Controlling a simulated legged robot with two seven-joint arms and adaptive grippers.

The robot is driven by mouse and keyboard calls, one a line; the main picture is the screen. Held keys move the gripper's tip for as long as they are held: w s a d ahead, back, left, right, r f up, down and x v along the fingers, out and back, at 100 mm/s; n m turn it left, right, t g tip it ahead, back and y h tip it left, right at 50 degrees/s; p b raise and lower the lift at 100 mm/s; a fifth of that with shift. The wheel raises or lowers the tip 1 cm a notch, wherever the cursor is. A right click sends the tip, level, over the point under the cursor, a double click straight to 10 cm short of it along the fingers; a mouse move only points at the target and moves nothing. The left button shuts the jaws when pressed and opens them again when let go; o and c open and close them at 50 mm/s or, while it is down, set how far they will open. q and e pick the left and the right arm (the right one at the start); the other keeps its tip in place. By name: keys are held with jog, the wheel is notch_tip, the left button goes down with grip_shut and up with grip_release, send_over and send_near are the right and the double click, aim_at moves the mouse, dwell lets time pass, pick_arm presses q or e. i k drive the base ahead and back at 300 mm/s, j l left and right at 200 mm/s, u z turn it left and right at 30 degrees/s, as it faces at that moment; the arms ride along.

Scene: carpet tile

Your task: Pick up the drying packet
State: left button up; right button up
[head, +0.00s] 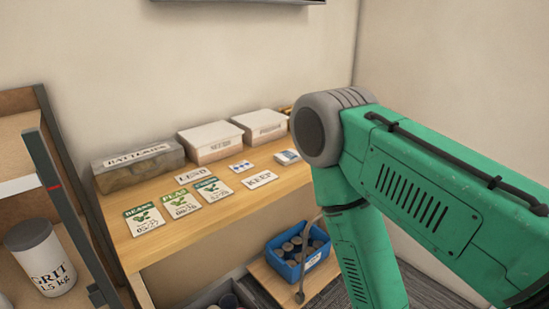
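No label in view reads as a drying packet. A small white packet with blue marks (241,166) lies flat on the wooden tabletop (165,248), between the LEND and KEEP cards. A small white and blue item (287,157) lies to its right, close to my green arm; I cannot tell which of the two is the drying packet. My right arm comes in from the right and bends down past the tabletop's right end, and its gripper is out of view. My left gripper is not in view.
Seed packets (144,219) lie at the front left. A BATTERIES box (138,168) and two white lidded boxes (209,142) line the wall. A blue crate of jars (298,258) stands below. A shelf with a GRIT tub (40,262) is at left.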

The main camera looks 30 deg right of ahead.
aim_at(287, 157)
jog(key=z, duration=0.85)
